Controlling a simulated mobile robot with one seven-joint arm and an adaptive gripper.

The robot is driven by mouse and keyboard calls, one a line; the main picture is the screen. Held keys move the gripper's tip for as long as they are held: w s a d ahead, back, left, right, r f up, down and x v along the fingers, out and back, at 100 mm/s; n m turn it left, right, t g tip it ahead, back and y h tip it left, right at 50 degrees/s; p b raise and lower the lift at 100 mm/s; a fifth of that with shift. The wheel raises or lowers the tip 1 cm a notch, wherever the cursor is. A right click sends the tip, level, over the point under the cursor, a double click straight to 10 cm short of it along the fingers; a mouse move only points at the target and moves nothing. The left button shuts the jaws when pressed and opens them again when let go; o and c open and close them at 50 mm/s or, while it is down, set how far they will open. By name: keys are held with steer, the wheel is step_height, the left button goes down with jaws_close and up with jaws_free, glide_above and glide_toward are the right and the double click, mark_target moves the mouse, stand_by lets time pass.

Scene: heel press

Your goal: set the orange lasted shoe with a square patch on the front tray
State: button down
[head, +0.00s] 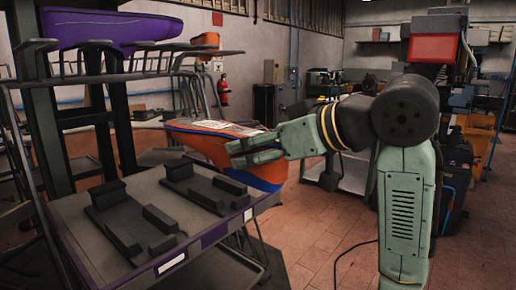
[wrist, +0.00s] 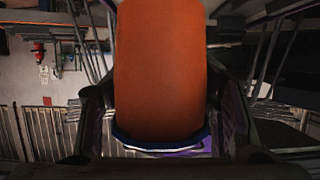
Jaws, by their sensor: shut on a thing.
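An orange shoe (head: 197,144) with a blue and white trim is held in my gripper (head: 240,152) in the head view. The shoe lies roughly level, above and beyond the far edge of the grey front tray (head: 145,190). In the wrist view the shoe's plain orange surface (wrist: 160,70) stands between my two fingers (wrist: 162,120), with a blue and white rim below it. My gripper is shut on the shoe. I cannot make out a square patch. Two sets of dark holder blocks (head: 120,225) sit on the tray with no shoe on them.
A purple shoe (head: 100,30) rests on the upper wire rack (head: 140,70) at left. The rack's posts and bars rise close behind the tray. Open tiled floor (head: 305,235) lies right of the tray.

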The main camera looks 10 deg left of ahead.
steer(key=shift+w+a+f+b, duration=0.3)
steer(key=shift+w+a, duration=0.7)
steer(key=shift+a, duration=0.5)
steer(key=shift+w+a+f+b, duration=0.25)
steer(key=shift+w+a, duration=0.7)
steer(key=shift+a, duration=0.5)
steer(key=shift+w+a+f+b, duration=0.3)
steer(key=shift+w+a, duration=0.7)
steer(key=shift+a, duration=0.5)
steer(key=shift+w+a+f, duration=0.1)
steer(key=shift+a+f, duration=0.05)
steer(key=shift+f, duration=0.05)
steer(key=shift+f+b, duration=0.9)
steer(key=shift+f, duration=0.25)
steer(key=shift+f+b, duration=0.4)
steer(key=shift+f, duration=0.3)
steer(key=c, duration=0.5)
jaws_free()
steer(key=shift+f, duration=0.15)
steer(key=v, duration=1.2)
